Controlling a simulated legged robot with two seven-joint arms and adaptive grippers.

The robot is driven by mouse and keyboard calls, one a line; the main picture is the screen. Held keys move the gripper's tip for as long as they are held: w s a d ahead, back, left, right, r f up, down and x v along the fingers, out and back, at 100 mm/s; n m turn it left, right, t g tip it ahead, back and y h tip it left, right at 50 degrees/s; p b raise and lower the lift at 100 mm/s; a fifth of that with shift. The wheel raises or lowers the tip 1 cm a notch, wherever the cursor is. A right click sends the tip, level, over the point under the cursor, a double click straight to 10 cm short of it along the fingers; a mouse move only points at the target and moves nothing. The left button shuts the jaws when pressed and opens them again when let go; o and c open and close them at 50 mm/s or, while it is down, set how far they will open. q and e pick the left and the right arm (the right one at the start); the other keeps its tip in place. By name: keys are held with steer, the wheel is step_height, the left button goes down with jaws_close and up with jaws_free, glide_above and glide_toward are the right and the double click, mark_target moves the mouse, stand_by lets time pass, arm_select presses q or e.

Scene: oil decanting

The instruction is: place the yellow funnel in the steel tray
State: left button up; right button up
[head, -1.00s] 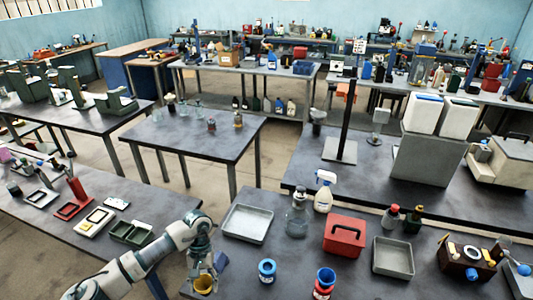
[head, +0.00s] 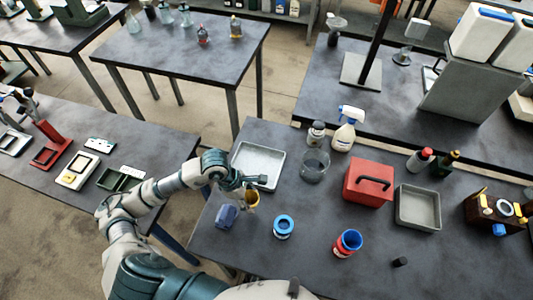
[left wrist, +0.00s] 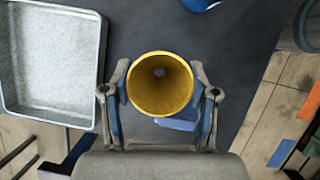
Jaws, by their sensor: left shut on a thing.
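The yellow funnel (head: 252,199) is held by my left gripper (head: 247,188), near the front rim of the steel tray (head: 276,184). In the left wrist view the funnel (left wrist: 160,84) shows its round open mouth to the camera, between the two fingers of my left gripper (left wrist: 160,92). The gripper is shut on it. The steel tray (left wrist: 103,60) lies to the left there, apart from the funnel, and looks empty. My right gripper is not in view.
A blue object (head: 227,216) lies near the table's left edge. A glass beaker (head: 314,167) stands right of the tray. A blue-ringed jar (head: 284,227), a red box (head: 368,184) and a second grey tray (head: 433,207) are further right.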

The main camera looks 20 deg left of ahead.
arm_select(q)
steer(key=shift+w+d+r+n, duration=0.1)
steer(key=shift+w+n, duration=0.05)
steer(key=shift+w, duration=0.25)
steer(key=shift+w+d+r+n, duration=0.1)
steer(key=shift+w+n, duration=0.05)
steer(key=shift+w, duration=0.25)
steer(key=w+a, duration=0.2)
steer(key=w, duration=0.2)
steer(key=w+a+f+p, duration=0.1)
steer(key=w+a, duration=0.2)
steer(key=w, duration=0.1)
steer(key=w+a+p, duration=0.1)
steer(key=w+a, duration=0.2)
steer(key=w, duration=0.1)
steer(key=shift+w+f, duration=0.15)
steer(key=shift+f, duration=0.1)
steer(key=shift+w+a+f, duration=0.1)
steer(key=shift+w+a, duration=0.05)
steer(key=shift+a, duration=0.1)
steer(key=p+x, duration=0.1)
steer(key=x, duration=0.2)
steer(key=shift+s, duration=0.25)
steer(key=shift+f, duration=0.2)
steer(key=shift+d, duration=0.15)
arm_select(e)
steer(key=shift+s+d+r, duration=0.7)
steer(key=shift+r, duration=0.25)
